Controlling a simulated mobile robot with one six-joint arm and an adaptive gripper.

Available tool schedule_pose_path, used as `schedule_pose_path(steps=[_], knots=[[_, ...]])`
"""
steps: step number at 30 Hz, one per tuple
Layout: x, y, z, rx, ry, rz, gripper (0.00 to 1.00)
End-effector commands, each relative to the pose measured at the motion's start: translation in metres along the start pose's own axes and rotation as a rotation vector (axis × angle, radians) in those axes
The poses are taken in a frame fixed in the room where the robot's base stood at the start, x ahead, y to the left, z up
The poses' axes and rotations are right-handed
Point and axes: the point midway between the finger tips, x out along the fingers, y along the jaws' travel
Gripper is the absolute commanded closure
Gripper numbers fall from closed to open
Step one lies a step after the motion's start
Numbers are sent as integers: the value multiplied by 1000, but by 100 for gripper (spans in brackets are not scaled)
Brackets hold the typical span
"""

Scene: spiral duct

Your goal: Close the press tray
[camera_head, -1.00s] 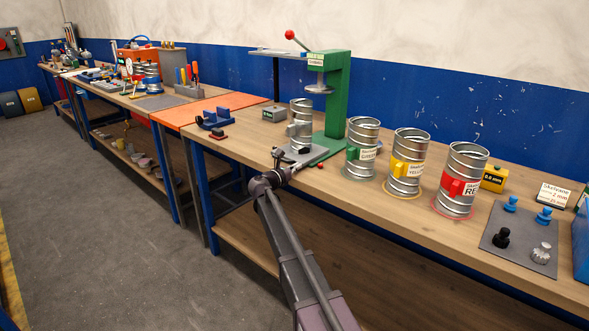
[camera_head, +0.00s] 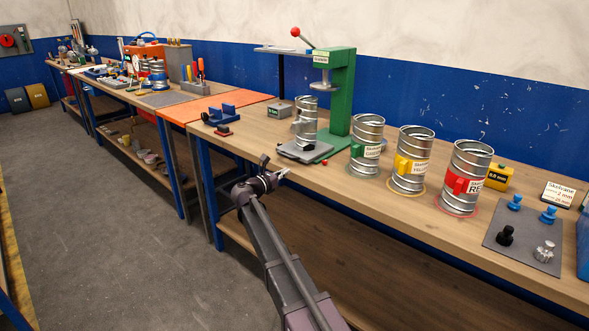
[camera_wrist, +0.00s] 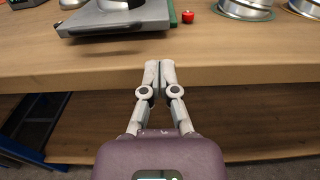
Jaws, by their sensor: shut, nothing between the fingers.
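The green press (camera_head: 338,95) stands on the wooden bench, with a red-knobbed lever at its top. Its grey tray (camera_head: 305,153) lies low at the press's front left and carries a metal duct piece (camera_head: 306,122). In the wrist view the tray (camera_wrist: 118,21) is at the upper left, close to the bench's front edge, with a green strip of the press base behind its right side. My gripper (camera_head: 284,173) is shut and empty, in front of the bench edge.
A small red knob (camera_wrist: 188,17) sits on the bench right of the tray. Three metal duct cans with green (camera_head: 366,145), yellow (camera_head: 411,160) and red (camera_head: 464,178) parts stand to the right. A blue fixture (camera_head: 221,115) is to the left. The front bench edge (camera_wrist: 240,73) is clear.

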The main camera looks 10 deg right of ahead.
Motion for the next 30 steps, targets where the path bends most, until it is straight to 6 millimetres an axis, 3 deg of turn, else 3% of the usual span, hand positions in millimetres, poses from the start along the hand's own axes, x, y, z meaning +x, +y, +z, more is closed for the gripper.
schedule_pose_path(steps=[3, 10, 23, 28, 29, 30], knots=[[-20, -2, 0, 0, 0, 0, 100], [-44, -2, 0, 0, 0, -2, 100], [-49, -2, 0, 0, 0, -3, 100], [-50, -3, 1, 10, 1, -4, 55], [-50, -3, 1, 17, 2, -4, 49], [-51, -4, 2, 30, 4, -4, 49]])
